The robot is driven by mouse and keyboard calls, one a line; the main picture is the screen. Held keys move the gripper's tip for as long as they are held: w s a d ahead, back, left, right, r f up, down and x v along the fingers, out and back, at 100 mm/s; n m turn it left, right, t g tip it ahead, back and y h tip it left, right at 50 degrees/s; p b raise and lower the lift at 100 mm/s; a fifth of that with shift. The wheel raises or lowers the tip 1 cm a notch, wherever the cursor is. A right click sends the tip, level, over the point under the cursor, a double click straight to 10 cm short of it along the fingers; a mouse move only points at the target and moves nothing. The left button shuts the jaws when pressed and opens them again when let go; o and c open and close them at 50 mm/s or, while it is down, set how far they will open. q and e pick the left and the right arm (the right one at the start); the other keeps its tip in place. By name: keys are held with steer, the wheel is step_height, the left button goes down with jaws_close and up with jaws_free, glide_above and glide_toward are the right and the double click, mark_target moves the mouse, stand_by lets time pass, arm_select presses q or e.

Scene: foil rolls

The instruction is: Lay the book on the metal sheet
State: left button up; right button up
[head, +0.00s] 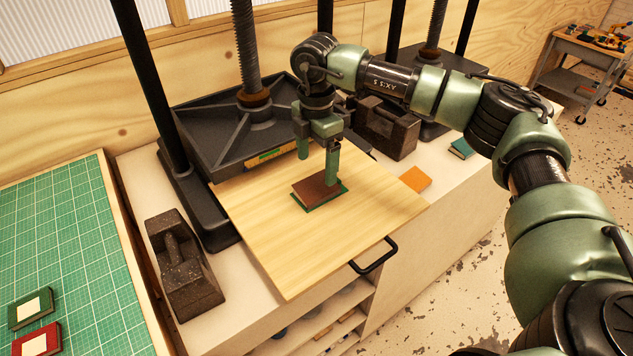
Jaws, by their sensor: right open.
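A small brown-topped book (313,191) lies flat on the pale wooden board, with a green edge showing along its front and right side. I cannot tell whether that green is part of the book or a thin piece under it. My right gripper (318,170) is open and points down over the book. Its nearer finger overlaps the book's far right part in the picture; the other finger is to the left and higher in the picture. I cannot tell whether a finger touches the book. No metal sheet can be made out clearly. My left gripper is out of view.
The wooden board (270,235) juts from a black screw press (215,130) and has a black handle (374,257). Dark weights stand left (184,265) and behind (385,128). An orange piece (415,179) and small green book (461,148) lie right. A green cutting mat (65,240) holds books.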

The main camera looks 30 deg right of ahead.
step_height(320, 180, up, 5)
steer(key=shift+r+b, duration=0.2)
steer(key=shift+b, duration=0.4)
